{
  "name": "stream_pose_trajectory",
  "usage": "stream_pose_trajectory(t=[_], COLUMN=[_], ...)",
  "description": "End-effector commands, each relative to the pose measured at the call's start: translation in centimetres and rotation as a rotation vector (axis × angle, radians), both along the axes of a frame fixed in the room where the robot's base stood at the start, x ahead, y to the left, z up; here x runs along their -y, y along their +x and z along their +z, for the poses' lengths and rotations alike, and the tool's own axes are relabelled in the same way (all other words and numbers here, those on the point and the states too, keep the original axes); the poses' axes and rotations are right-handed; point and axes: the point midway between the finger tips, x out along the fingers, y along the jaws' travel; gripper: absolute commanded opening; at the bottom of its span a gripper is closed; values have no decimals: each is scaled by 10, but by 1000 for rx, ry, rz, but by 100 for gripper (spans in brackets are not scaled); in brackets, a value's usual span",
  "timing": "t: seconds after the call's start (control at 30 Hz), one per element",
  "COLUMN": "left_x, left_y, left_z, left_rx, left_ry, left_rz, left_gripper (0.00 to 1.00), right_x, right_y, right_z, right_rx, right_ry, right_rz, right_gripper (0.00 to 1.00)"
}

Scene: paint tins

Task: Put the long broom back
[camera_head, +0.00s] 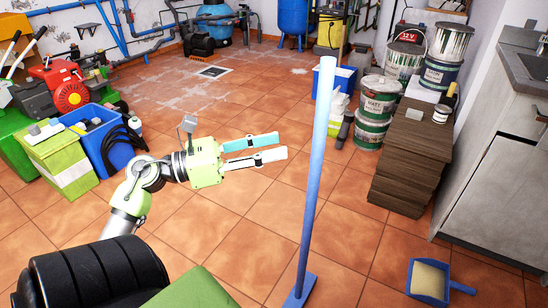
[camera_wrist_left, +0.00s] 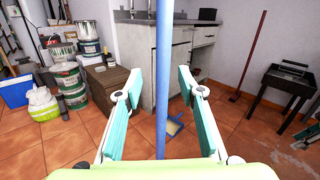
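The long broom is a blue pole (camera_head: 317,160) standing nearly upright on the tiled floor, with a blue head (camera_head: 298,290) at its foot. Its pole also shows in the left wrist view (camera_wrist_left: 163,70), running down the middle between the two fingers' lines. My left gripper (camera_head: 285,147) is open and empty, its teal-padded fingers pointing at the pole. In the head view the fingertips end a little left of the pole, apart from it. In the left wrist view the broom's head is hidden. My right gripper is not in view.
Paint tins (camera_head: 377,105) stand by a brown wooden stack (camera_head: 412,150) at right. A blue dustpan (camera_head: 428,281) lies near the grey cabinet (camera_head: 495,190). A red-brown broom (camera_wrist_left: 252,55) leans on the wall. Green and blue bins (camera_head: 100,140) stand at left. Middle floor is clear.

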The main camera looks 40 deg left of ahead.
Motion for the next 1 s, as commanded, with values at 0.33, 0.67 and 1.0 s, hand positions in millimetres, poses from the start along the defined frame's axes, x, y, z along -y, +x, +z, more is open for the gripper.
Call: stream_pose_trajectory(t=[0.33,0.67,1.0], left_x=[-31,-34,123], left_y=[35,23,-94], left_z=[17,-145,-312], left_rx=[23,-261,-782], left_ry=[-1007,-2004,-2516], left_rz=[254,719,1517], left_gripper=[36,36,36], right_x=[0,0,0], right_y=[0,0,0], right_z=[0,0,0], right_rx=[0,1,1], right_ry=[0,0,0], right_rz=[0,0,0], right_gripper=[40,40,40])
